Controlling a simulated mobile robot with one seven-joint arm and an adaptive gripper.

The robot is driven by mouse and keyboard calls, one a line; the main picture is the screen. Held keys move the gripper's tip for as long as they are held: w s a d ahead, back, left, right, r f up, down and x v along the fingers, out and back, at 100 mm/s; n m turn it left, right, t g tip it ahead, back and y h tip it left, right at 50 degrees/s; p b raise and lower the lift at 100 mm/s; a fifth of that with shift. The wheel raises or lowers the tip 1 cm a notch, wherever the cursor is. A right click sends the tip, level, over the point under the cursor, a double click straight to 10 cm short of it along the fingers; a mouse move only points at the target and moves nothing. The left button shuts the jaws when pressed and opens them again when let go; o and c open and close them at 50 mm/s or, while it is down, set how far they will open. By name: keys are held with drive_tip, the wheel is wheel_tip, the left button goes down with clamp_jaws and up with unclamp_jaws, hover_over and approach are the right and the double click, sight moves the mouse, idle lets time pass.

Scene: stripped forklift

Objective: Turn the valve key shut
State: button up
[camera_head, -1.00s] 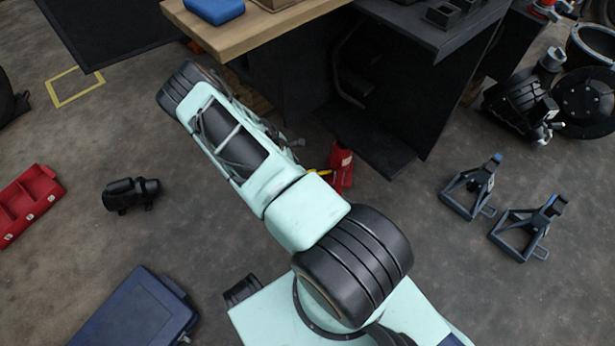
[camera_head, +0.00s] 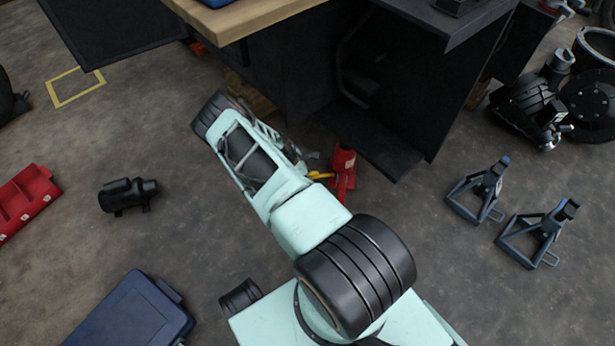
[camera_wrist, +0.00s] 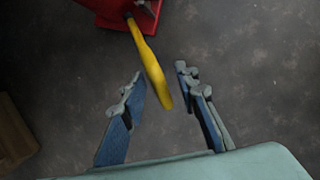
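The valve key is a yellow lever (camera_wrist: 150,65) in the wrist view, running down from a red jack body (camera_wrist: 117,10) at the top. Its free end lies between the two fingers of my gripper (camera_wrist: 162,88), with a gap visible on both sides. The fingers are spread open, with blue inner pads. In the head view the yellow key (camera_head: 320,175) shows as a small piece beside the red jack (camera_head: 343,170), which stands on the floor by the dark forklift body. My gripper (camera_head: 312,158) is mostly hidden behind my arm there.
The dark forklift body (camera_head: 400,110) stands just behind the jack. A wooden tabletop (camera_head: 245,18) overhangs at upper left. Two jack stands (camera_head: 478,190) are at right, a blue case (camera_head: 130,315) at lower left. A wooden block (camera_wrist: 14,135) is at left in the wrist view.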

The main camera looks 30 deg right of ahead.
clamp_jaws()
drive_tip(key=shift+m, duration=0.3)
drive_tip(key=shift+s+m+t+p, duration=0.2)
drive_tip(key=shift+m+t+p, duration=0.4)
drive_tip(key=shift+m, duration=0.2)
drive_tip(key=m+t, duration=0.1)
drive_tip(key=m, duration=0.2)
drive_tip(key=m+t+h, duration=0.1)
drive_tip(key=m+t, duration=0.1)
drive_tip(key=m, duration=0.1)
drive_tip(key=f+m+t+b, duration=0.1)
drive_tip(key=m, duration=0.2)
drive_tip(key=shift+s+a+t, duration=0.3)
drive_tip(key=shift+a, duration=0.1)
drive_tip(key=shift+m+h, duration=0.3)
